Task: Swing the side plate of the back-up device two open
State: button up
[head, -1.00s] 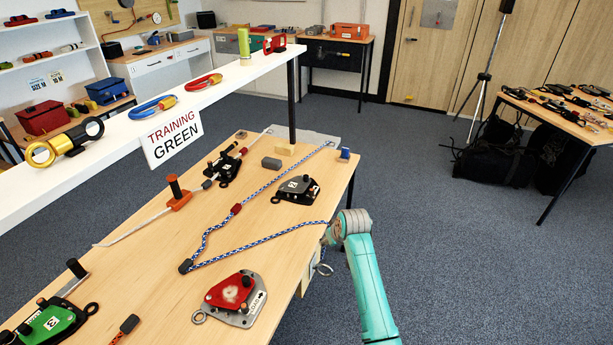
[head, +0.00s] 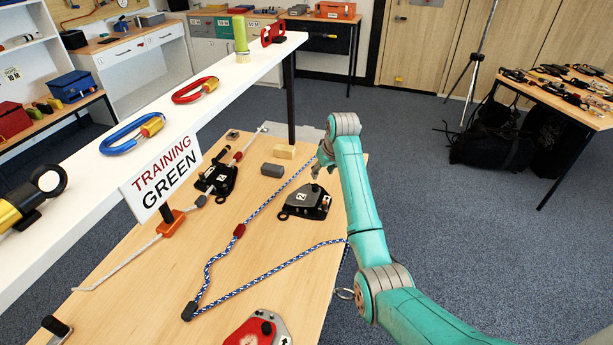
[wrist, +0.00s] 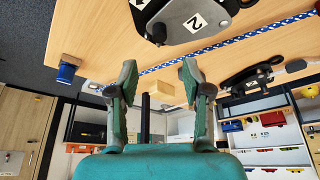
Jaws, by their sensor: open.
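The back-up device two (head: 305,203) is a dark device with a white "2" label, lying on the wooden table near its right edge. In the wrist view the device (wrist: 178,18) is at the top, partly cut off by the frame edge. My gripper (head: 318,172) is above the table, just beyond the device in the head view, and apart from it. In the wrist view my gripper (wrist: 158,76) has its fingers spread with nothing between them.
A blue-white rope (head: 262,205) runs beside the device. A second black device (head: 217,181), grey block (head: 271,170) and wooden block (head: 284,152) stand nearby. A red device (head: 252,332) lies at the front. A white shelf (head: 215,85) with a "Training Green" sign overhangs the left.

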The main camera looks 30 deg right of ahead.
aim_at(316, 185)
jog(key=x, duration=1)
jog(key=shift+w+d+f, duration=0.1)
jog(key=shift+w+f, duration=0.15)
jog(key=shift+f, duration=0.05)
grip_shut()
